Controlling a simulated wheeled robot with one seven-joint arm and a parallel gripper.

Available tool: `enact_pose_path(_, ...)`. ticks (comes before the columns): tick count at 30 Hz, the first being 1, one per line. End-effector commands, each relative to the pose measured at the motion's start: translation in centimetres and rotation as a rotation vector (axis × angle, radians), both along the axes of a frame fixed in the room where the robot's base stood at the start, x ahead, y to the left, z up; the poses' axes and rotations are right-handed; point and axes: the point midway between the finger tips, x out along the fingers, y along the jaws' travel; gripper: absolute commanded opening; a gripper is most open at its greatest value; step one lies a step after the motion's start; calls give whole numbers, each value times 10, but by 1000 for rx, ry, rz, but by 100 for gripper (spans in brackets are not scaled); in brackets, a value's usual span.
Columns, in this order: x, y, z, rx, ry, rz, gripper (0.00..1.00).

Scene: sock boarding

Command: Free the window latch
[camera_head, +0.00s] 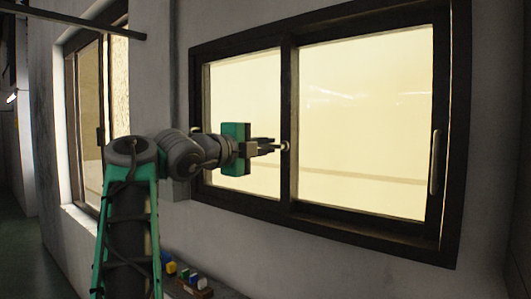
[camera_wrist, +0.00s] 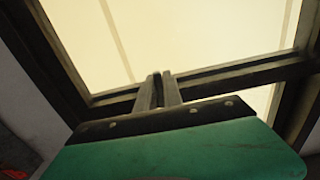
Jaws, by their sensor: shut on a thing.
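The window latch (camera_head: 286,146) is a small pale knob on the dark middle upright of the sliding window (camera_head: 365,120). My gripper (camera_head: 278,147) reaches it from the left, and its fingertips are at the knob. In the wrist view my gripper (camera_wrist: 161,76) has its two fingers close together in front of a dark frame bar (camera_wrist: 215,80). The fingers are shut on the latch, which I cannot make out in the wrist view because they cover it. How the latch is turned is too small to tell.
A pale upright handle (camera_head: 435,163) is on the window's right side. Another window (camera_head: 90,125) is in the left wall. Small coloured things (camera_head: 190,278) lie on a low surface below. A dark bar (camera_head: 75,22) juts in at upper left.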

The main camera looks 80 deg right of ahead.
Motion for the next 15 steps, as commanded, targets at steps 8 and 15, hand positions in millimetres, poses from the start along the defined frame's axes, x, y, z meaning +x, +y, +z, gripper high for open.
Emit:
enact_pose_path(8, 0, 0, 0, 1, 1, 0, 22)
enact_pose_path(15, 0, 0, 0, 2, 1, 0, 33)
